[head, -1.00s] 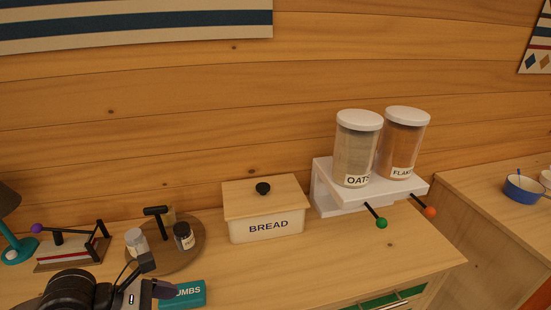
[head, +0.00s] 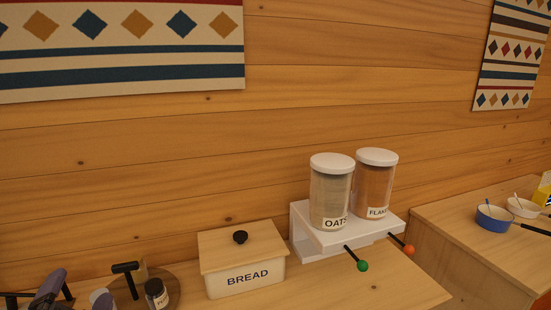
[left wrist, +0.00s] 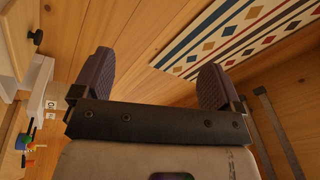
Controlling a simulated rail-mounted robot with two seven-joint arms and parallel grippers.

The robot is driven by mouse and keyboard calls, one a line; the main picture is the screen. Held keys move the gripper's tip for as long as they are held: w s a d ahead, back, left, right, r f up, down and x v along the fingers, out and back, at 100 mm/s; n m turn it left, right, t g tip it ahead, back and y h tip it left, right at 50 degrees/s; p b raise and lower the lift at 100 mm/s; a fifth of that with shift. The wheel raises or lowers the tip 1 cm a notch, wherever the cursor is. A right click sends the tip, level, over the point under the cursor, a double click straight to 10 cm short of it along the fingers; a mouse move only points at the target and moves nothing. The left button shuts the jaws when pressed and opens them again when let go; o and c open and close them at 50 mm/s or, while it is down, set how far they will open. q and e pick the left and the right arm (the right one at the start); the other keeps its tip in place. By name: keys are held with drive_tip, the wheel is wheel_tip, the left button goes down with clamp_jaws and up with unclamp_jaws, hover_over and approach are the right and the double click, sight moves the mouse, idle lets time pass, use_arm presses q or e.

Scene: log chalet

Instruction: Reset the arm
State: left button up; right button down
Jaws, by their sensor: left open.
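My left gripper (head: 76,284) shows at the bottom left of the head view. Its two purple-grey fingers point upward, in front of the left end of the counter, and its body is cut off by the frame edge. The left wrist view shows the same gripper (left wrist: 155,62) with its fingers wide apart and nothing between them. Behind the fingers are wood planks and a patterned hanging (left wrist: 245,35). My right gripper is in neither view.
Close to the gripper on the counter (head: 330,292) are a dark jar (head: 156,292) on a round board and a bread box (head: 245,279). Farther right stand oats (head: 328,195) and flakes (head: 374,185) dispensers. Pans (head: 493,218) stand on the right counter.

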use_arm(q)
drive_tip(key=s+d+f+n+g+h, duration=0.1)
drive_tip(key=s+d+f+g+h, duration=0.15)
drive_tip(key=f, duration=0.55)
drive_tip(key=s+d+f+n+g+h, duration=0.1)
drive_tip(key=s+d+f+n+g, duration=0.2)
drive_tip(key=f, duration=0.4)
drive_tip(key=s+d+f+g+h, duration=0.1)
drive_tip(key=s+d+f+g, duration=0.2)
drive_tip(key=f, duration=0.5)
drive_tip(key=s+d+f+n+g+h, duration=0.1)
drive_tip(key=s+d+f+g, duration=0.15)
drive_tip(key=s+f, duration=0.6)
drive_tip(key=s+d+f+n+g+h, duration=0.15)
drive_tip(key=s+f+g, duration=0.25)
drive_tip(key=s+f, duration=0.5)
wheel_tip(320, 180, up, 16)
drive_tip(key=s+p, duration=0.1)
drive_tip(key=p, duration=1.4)
drive_tip(key=shift+s+d+r, duration=0.15)
drive_tip(key=shift+d, duration=0.25)
